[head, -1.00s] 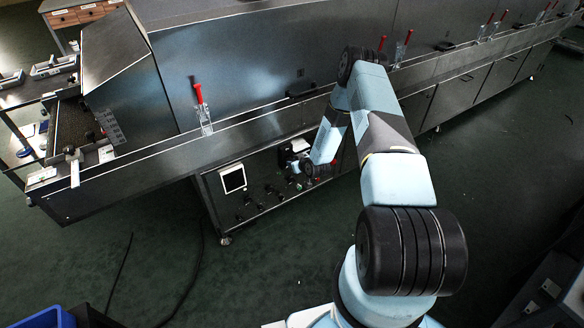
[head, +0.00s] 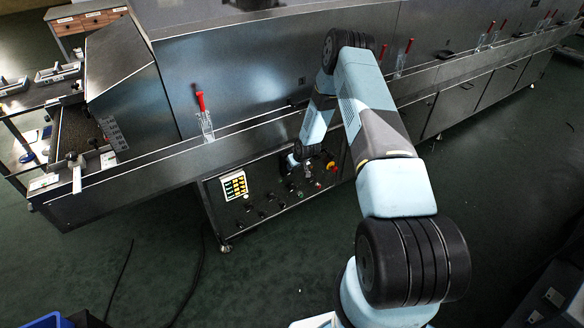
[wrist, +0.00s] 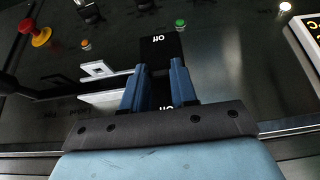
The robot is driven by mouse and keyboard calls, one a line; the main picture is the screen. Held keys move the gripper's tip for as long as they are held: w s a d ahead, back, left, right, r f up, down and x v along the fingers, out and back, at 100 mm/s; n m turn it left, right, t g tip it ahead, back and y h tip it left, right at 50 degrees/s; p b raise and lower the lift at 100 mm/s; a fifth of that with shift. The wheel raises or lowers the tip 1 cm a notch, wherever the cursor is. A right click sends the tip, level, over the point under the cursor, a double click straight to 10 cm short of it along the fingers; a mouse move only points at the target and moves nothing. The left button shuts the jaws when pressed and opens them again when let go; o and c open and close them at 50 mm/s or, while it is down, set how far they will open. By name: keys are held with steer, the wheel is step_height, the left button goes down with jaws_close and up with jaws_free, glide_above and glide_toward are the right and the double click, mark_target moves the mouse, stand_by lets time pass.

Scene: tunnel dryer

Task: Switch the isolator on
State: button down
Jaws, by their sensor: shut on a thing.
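The isolator (wrist: 160,46) shows in the wrist view as a black plate with a white "off" mark above my fingers. A second white mark lower down is partly covered by my gripper. My gripper (wrist: 161,72) has its two blue fingers closed on the isolator's dark handle, which is mostly hidden between them, so its exact angle is hard to tell. In the head view my gripper (head: 296,161) is at the control panel (head: 262,214) below the dryer's ledge, and the isolator is hidden.
A lit screen (head: 234,186) is left on the panel. A red and yellow knob (head: 331,167) is right of my gripper; it also shows in the wrist view (wrist: 40,36). A green button (wrist: 180,23) and an orange one (wrist: 86,44) are near the isolator. The dryer ledge (head: 240,137) overhangs.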

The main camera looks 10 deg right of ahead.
steer(key=shift+a, duration=0.25)
steer(key=c, duration=1.2)
jaws_free()
steer(key=shift+f, duration=0.1)
steer(key=o, duration=0.3)
steer(key=shift+d, duration=0.1)
steer(key=v, duration=1.3)
steer(key=shift+r, duration=0.35)
steer(key=shift+r, duration=0.1)
